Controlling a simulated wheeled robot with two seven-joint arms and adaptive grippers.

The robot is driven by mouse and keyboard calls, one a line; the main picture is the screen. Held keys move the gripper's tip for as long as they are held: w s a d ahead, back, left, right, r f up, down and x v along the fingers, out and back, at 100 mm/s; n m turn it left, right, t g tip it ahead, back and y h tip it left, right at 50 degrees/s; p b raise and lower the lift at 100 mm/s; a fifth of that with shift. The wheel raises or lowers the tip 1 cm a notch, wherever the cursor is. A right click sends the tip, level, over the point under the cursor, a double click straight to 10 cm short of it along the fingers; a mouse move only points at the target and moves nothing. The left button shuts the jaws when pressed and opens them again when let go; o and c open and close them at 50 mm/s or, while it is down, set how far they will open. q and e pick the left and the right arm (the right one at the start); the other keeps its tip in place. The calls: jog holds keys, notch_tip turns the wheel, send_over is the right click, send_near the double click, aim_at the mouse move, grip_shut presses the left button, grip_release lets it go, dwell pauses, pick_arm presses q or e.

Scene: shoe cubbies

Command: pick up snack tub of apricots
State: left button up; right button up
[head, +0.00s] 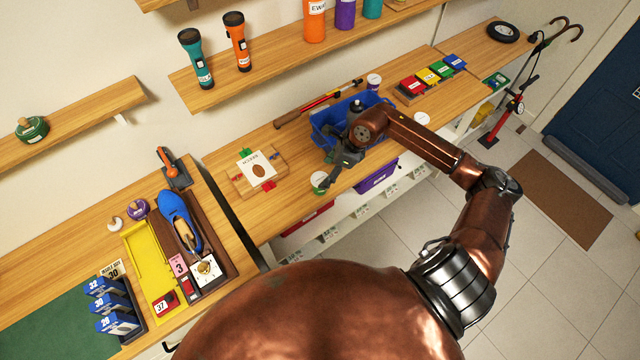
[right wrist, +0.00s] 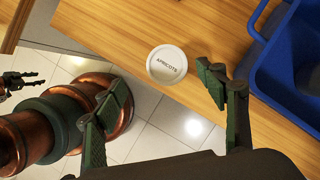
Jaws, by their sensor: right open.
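The snack tub of apricots (right wrist: 167,65) has a round white lid marked APRICOTS and stands near the front edge of the wooden counter. In the head view the tub (head: 319,180) shows a white lid and a green side, close beside my right gripper (head: 331,172). In the right wrist view my right gripper (right wrist: 163,88) has its green-padded fingers spread, with nothing between them. The tub lies just beyond the fingertips, between their lines. My left gripper is not seen in the head view.
A blue bin (head: 325,118) stands just behind the gripper. Two other white-lidded tubs, one at the back (head: 374,78) and one to the right (head: 421,118), are on the counter. A wooden board with a card (head: 257,166) lies left of the apricots.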

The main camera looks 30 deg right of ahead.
aim_at(320, 179)
jog(key=shift+d+f, duration=0.2)
jog(key=shift+f, duration=0.15)
jog(key=x, duration=0.7)
jog(key=shift+w+d+p, duration=0.2)
jog(key=shift+w+p, duration=0.1)
jog(key=shift+p, duration=0.1)
jog(key=c, duration=1.4)
